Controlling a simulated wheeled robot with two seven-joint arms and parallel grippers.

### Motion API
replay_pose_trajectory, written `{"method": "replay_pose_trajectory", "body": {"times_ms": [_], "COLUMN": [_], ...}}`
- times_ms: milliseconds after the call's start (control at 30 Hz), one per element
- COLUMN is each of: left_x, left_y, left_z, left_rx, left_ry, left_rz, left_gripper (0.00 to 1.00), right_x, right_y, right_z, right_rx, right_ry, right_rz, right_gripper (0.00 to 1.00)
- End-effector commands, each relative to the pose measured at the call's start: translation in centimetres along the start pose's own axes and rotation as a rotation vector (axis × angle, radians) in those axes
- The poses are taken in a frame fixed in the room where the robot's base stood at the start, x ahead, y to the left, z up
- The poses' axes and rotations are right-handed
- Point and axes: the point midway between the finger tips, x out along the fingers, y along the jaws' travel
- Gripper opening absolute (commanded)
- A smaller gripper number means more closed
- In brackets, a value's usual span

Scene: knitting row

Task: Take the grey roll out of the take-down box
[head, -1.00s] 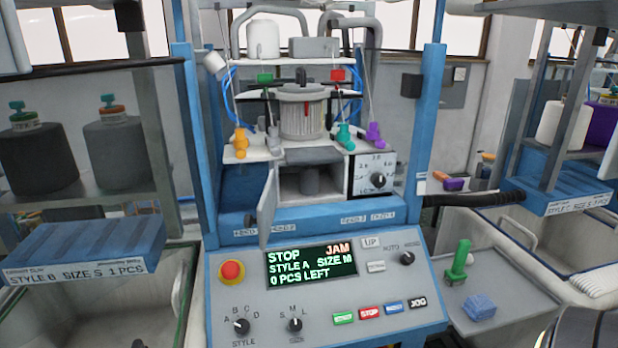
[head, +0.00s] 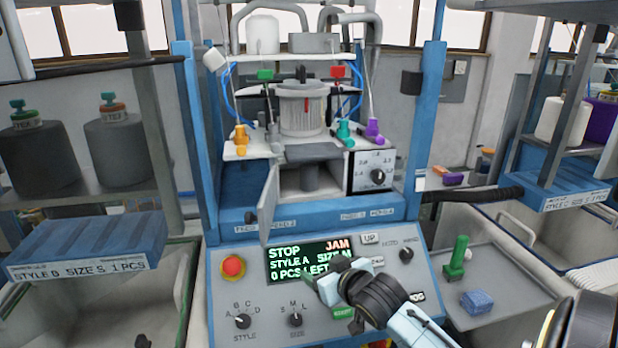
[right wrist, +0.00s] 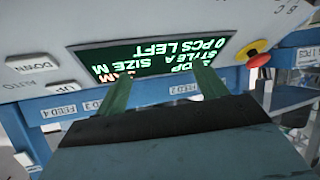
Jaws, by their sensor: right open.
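The grey roll (head: 310,178) stands upright inside the take-down box (head: 344,172), in the middle of the machine below the needle cylinder. Its top and bottom ends are hard to make out. The box's door (head: 268,204) is swung open on the left side. My right gripper (head: 322,276) is open and empty, in front of the control panel's display and well below and in front of the box. In the right wrist view its two green-looking fingers (right wrist: 165,88) are spread apart in front of the display. My left gripper is not in view.
The control panel's display (head: 290,262) reads STOP and JAM. A red stop button (head: 233,267) sits left of it. Blue posts (head: 426,150) flank the machine. A side tray (head: 505,275) at right holds a green tool (head: 457,258) and a blue block (head: 478,302).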

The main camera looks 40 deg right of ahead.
Motion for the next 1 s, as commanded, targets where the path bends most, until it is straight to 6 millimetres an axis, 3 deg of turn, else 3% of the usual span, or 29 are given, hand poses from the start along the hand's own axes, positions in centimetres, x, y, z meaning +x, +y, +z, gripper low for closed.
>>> {"method": "replay_pose_trajectory", "body": {"times_ms": [33, 133, 200, 300, 467, 800, 1000], "left_x": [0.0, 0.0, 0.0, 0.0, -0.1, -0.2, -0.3], "left_y": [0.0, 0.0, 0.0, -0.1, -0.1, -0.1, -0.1], "left_z": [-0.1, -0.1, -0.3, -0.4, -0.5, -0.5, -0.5], "left_rx": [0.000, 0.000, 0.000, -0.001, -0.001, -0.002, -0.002], "left_ry": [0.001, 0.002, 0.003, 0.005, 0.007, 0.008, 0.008], "left_rz": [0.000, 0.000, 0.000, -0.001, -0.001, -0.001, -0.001], "left_gripper": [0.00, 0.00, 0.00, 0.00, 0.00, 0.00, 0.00], "right_x": [0.8, 1.7, 1.8, 1.8, 3.2, 8.3, 9.3], "right_y": [1.8, 5.1, 6.8, 8.2, 8.9, 9.2, 9.2], "right_z": [-2.5, -7.2, -9.7, -11.9, -13.4, -15.5, -15.9], "right_rx": [0.014, 0.055, 0.077, 0.094, 0.101, 0.100, 0.099], "right_ry": [0.077, 0.231, 0.314, 0.385, 0.415, 0.411, 0.409], "right_rz": [0.019, 0.040, 0.047, 0.052, 0.053, 0.053, 0.052], "right_gripper": [0.71, 0.71, 0.71, 0.71, 0.71, 0.71, 0.71]}}
